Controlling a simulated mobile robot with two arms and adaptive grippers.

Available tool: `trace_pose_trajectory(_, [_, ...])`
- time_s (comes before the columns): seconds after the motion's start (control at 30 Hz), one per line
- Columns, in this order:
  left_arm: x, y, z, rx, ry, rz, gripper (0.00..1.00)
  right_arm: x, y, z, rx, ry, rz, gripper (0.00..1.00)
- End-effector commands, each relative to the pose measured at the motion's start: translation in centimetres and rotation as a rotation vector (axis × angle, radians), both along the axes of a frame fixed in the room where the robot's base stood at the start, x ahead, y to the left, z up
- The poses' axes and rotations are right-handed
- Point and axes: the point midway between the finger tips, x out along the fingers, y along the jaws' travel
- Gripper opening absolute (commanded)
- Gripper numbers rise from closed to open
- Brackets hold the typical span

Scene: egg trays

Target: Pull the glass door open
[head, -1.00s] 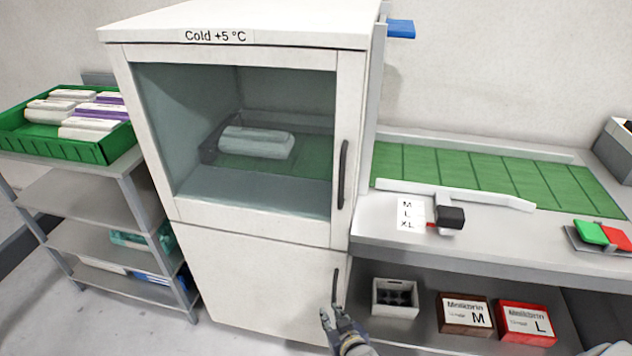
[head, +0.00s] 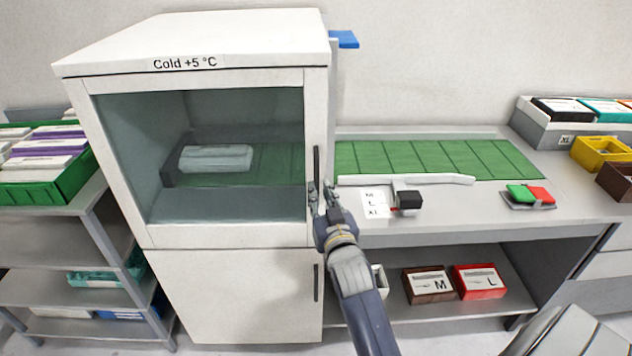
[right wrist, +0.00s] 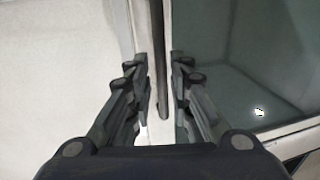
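The glass door (head: 131,240) of the white cold cabinet is shut, with its dark upright handle (head: 316,165) on the right side. In the right wrist view the handle (right wrist: 159,60) runs down between my fingers. My right gripper (head: 322,186) is at the handle's lower part in the head view. In the right wrist view my right gripper (right wrist: 161,85) is open, with a finger on each side of the handle and gaps visible. My left gripper is not in view.
A green tray (head: 60,185) of cartons stands on a shelf rack at left. At right is a counter (head: 450,220) with green mats, a scanner-like device (head: 408,200) and a button pad. Boxes (head: 429,285) sit on the shelf below.

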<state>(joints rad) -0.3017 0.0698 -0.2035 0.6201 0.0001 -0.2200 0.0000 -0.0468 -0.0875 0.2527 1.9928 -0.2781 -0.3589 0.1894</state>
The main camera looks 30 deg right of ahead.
Motion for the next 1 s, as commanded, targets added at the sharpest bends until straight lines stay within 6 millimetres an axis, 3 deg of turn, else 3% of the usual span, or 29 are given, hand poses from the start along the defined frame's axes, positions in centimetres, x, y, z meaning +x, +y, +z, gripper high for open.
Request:
trace_pose_trajectory(0.23, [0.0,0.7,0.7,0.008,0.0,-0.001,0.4,3.2,-1.2,0.1,-0.001,0.0,0.0,0.19])
trace_pose_trajectory(0.63, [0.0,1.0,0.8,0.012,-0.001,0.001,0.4,4.0,-1.5,-0.1,0.0,0.001,0.0,0.19])
trace_pose_trajectory(0.67, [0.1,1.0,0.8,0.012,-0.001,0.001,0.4,4.0,-1.5,-0.1,0.0,0.001,0.0,0.17])
trace_pose_trajectory(0.73, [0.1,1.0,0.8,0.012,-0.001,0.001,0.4,4.0,-1.5,-0.1,0.0,0.001,0.0,0.01])
trace_pose_trajectory(1.0, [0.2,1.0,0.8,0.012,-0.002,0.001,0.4,4.0,-1.4,-0.1,0.001,0.002,0.001,0.0])
